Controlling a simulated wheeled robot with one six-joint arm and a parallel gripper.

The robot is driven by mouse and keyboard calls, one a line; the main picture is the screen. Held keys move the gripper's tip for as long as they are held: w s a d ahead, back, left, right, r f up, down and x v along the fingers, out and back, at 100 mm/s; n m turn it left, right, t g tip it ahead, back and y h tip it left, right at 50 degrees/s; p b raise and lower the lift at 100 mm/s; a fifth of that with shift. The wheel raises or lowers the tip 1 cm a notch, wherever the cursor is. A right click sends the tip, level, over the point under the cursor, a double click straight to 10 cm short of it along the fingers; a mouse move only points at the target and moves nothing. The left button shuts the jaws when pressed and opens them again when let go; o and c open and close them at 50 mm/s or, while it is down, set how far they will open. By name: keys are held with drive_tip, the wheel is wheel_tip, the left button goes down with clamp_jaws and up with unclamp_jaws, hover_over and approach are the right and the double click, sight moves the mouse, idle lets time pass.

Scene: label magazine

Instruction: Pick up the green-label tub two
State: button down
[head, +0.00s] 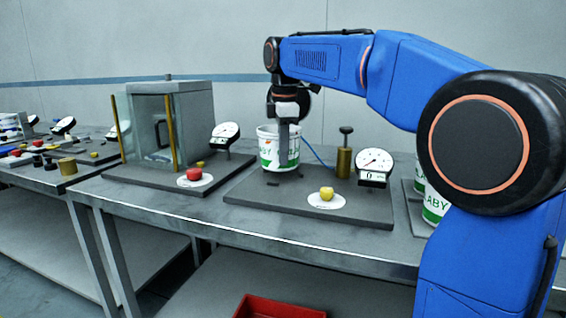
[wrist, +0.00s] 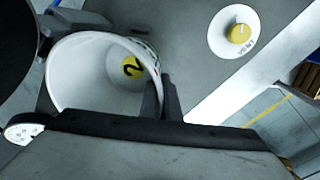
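The green-label tub two (head: 267,152) is white with green print and stands upright at the back of the middle dark board. In the wrist view I look into its open mouth (wrist: 85,75); a yellow disc with a black 2 shows inside. My gripper (head: 284,140) reaches down from above at the tub's near wall. In the wrist view its two fingers (wrist: 161,98) are close together, one inside and one outside the wall, and look shut on it. I cannot tell whether the tub's base touches the board.
A brass post with a black knob (head: 343,163) and a dial gauge (head: 374,166) stand to the right. A yellow knob (head: 326,193) sits in front. A glass-walled box (head: 172,120) stands left. More green-print tubs (head: 434,207) are partly behind my arm. A red bin (head: 280,306) is below.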

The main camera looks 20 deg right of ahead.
drive_tip(key=s+a, duration=1)
drive_tip(key=s, duration=0.4)
drive_tip(key=shift+s+a, duration=0.25)
drive_tip(key=shift+s, duration=0.05)
